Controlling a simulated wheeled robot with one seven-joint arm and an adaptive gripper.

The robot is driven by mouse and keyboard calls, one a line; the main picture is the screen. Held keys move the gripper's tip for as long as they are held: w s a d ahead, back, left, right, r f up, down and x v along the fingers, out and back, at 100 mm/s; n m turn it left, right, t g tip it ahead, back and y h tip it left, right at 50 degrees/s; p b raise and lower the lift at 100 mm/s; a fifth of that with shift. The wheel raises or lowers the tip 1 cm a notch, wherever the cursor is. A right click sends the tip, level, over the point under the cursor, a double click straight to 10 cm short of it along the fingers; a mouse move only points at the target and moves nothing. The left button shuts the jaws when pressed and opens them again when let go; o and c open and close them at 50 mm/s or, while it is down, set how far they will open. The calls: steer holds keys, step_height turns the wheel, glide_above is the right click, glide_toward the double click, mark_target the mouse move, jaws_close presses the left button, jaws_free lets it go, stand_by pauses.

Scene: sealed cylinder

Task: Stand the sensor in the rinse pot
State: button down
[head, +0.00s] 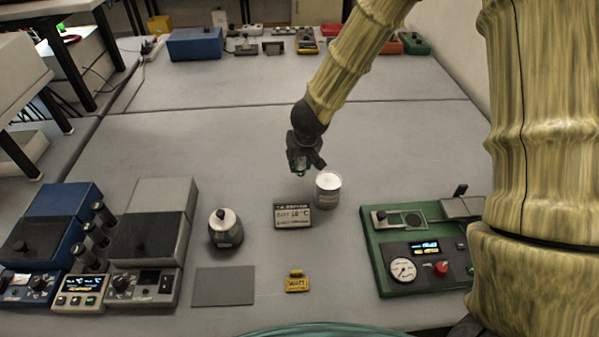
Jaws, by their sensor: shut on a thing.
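My gripper (304,168) is above the middle of the grey bench, fingers pointing down. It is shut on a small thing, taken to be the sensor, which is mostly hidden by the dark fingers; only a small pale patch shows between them. A pale cylindrical can (328,196) with a white top, which looks like the rinse pot, stands upright just right of and nearer than my gripper. The held thing appears outside the can, but their exact gap cannot be told.
A display block (293,216) stands close left of the can. A dark-knobbed metal pot (226,230), grey plate (224,286) and yellow tag (297,283) are nearer. A green instrument panel (425,250) is right; blue and grey devices (148,240) are left.

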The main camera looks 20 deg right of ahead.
mark_target(299, 171)
steer(key=shift+f, duration=2.15)
steer(key=c, duration=1.1)
jaws_free()
steer(key=shift+c, duration=0.2)
